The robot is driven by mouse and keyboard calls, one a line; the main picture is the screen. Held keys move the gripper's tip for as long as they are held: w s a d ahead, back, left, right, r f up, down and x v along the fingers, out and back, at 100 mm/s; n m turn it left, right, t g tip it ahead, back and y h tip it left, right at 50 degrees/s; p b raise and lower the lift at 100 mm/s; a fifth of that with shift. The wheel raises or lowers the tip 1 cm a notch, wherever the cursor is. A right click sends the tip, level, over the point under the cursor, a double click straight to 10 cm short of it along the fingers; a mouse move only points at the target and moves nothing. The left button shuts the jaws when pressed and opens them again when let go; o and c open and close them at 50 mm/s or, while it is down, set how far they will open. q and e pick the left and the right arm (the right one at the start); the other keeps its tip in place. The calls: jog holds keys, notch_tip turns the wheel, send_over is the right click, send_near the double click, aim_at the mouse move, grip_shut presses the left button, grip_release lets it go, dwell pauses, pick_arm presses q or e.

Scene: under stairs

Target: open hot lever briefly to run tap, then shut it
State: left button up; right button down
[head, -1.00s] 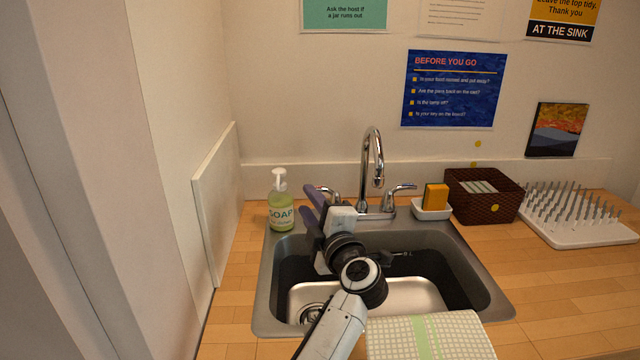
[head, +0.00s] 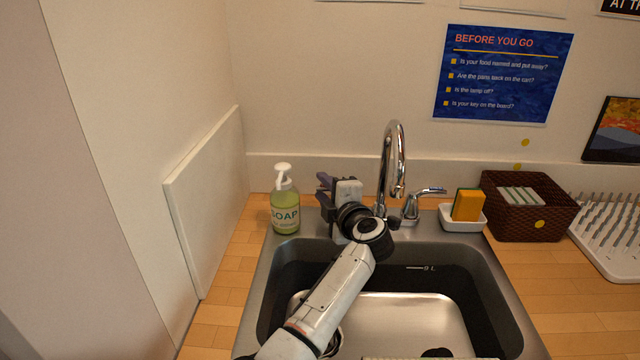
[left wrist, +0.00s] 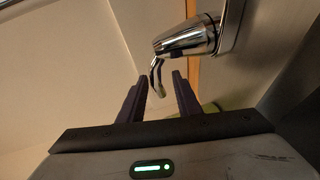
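The chrome tap spout (head: 394,160) stands behind the sink, and no water shows below it. The right lever (head: 428,191) points right. The left lever, taken as the hot one, is hidden behind my left gripper (head: 326,188) in the head view. In the left wrist view, a chrome lever base (left wrist: 190,38) shows, with a thin curved handle (left wrist: 157,76) reaching to the gap between my left fingertips (left wrist: 160,82). The fingers are apart on either side of the handle; I cannot tell whether they touch it. My right gripper is not in view.
A soap bottle (head: 285,206) stands close left of my left gripper. A sponge (head: 467,204) in a white dish, a brown basket (head: 525,215) and a drying rack (head: 610,225) stand to the right. The sink basin (head: 400,315) is below my arm.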

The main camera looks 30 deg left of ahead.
pick_arm(q)
jog(key=b+x, duration=0.1)
jog(key=x, duration=0.1)
jog(key=shift+w+a+f+b, duration=0.2)
jog(key=shift+a+f+b, duration=0.05)
jog(key=shift+b, duration=0.05)
jog(key=shift+w+a+b, duration=0.35)
jog(key=shift+w+a, duration=0.05)
jog(key=shift+r, duration=0.1)
grip_shut()
